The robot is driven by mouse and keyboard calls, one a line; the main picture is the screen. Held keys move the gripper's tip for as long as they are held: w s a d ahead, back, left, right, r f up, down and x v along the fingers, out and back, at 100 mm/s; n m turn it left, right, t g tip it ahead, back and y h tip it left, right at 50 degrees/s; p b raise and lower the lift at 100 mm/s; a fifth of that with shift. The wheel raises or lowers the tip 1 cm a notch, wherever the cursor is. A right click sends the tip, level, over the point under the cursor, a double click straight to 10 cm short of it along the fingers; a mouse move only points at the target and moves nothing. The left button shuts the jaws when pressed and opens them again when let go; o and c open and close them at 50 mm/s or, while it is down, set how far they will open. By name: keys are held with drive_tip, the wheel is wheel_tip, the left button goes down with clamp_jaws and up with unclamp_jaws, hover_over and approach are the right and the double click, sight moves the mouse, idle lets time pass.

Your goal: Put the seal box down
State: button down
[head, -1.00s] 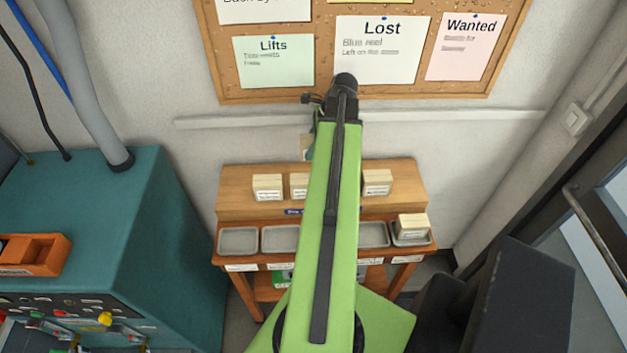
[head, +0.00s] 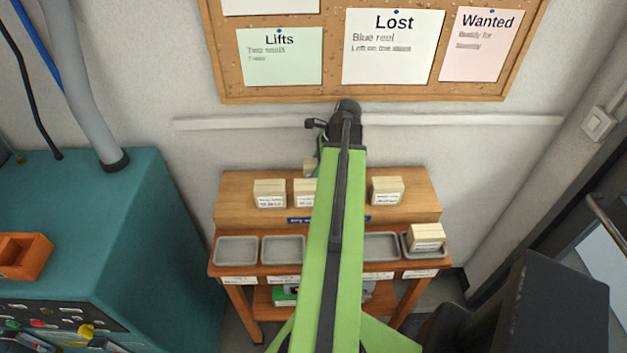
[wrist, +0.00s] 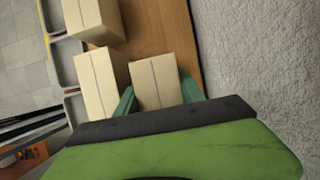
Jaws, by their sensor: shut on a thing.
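My gripper (wrist: 157,98) is shut on a pale cream box (wrist: 154,78), with a teal finger on each side of it. I take this to be the seal box; no label on it can be read. In the wrist view it is above or on the wooden upper shelf, close beside another cream box (wrist: 101,82); I cannot tell whether it touches the shelf. In the head view only a small part of the held box (head: 310,166) shows left of my green arm, near the shelf's back edge. My arm hides most of the gripper there.
Cream boxes stand on the upper shelf (head: 230,207) at left (head: 270,194), middle (head: 304,193) and right (head: 387,191). Another box (head: 427,238) sits in the right tray. Grey trays (head: 236,250) line the lower level. The wall (wrist: 233,50) is close behind the shelf.

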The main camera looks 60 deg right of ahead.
drive_tip(key=shift+f, duration=0.85)
drive_tip(key=shift+r, duration=0.25)
drive_tip(key=shift+f, duration=0.25)
drive_tip(key=c, duration=1)
unclamp_jaws()
drive_tip(key=shift+r, duration=0.15)
drive_tip(key=shift+r, duration=0.25)
drive_tip(key=p+v, duration=1.1)
drive_tip(key=shift+r, duration=0.2)
drive_tip(key=shift+o, duration=0.2)
drive_tip(key=shift+s+d+r, duration=0.2)
drive_tip(key=shift+s+r, duration=0.05)
